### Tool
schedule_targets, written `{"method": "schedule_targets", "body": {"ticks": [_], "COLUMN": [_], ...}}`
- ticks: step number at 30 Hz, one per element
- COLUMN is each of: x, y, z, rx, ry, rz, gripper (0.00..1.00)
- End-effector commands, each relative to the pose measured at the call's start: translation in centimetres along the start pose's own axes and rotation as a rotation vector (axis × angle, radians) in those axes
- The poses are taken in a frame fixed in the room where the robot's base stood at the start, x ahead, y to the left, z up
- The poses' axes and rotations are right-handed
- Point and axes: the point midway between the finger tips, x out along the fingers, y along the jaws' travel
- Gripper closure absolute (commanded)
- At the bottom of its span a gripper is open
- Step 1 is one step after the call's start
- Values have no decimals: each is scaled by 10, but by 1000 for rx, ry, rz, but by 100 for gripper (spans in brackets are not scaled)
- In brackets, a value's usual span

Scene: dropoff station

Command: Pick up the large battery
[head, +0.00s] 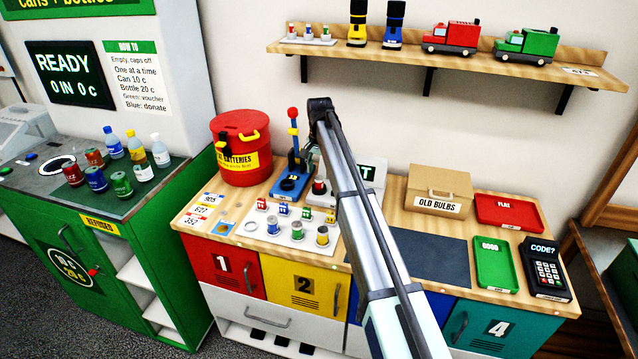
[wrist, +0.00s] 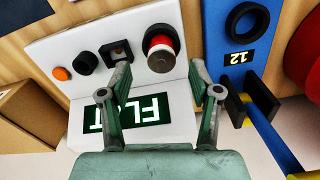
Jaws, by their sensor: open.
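A stout battery with a red and pale side and a dark rim, likely the large battery, stands upright in the widest socket of the white tester (head: 319,188). It shows clearly in the wrist view as the large battery (wrist: 161,52). The white tester (wrist: 60,45) has a lit display (wrist: 150,108) that appears to read FLAT, partly covered by my finger. My gripper (wrist: 160,76) is open, its two fingers apart on either side in line with the battery, and nothing is between them. In the head view my arm hides most of the gripper and tester.
A white tray (head: 252,240) with several batteries sits left of my arm. A blue device (head: 288,188) with a lever stands close beside the tester. Behind are a red batteries bin (head: 240,150) and an old bulbs box (head: 440,190). Red (head: 510,212) and green (head: 497,265) trays lie right.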

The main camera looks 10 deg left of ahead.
Motion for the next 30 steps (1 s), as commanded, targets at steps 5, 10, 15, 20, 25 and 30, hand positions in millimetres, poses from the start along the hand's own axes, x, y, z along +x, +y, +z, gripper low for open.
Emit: {"method": "schedule_targets", "body": {"ticks": [5,10,15,20,25,30], "x": [22,36,37,37,37,36], "y": [-1,-2,-2,-2,-2,-2], "z": [1,1,0,0,0,0], "rx": [0,0,0,0,0,0], "ry": [-2,-1,0,0,0,0], "rz": [2,0,0,0,0,0], "gripper": [37,37,37,87,100,100]}}
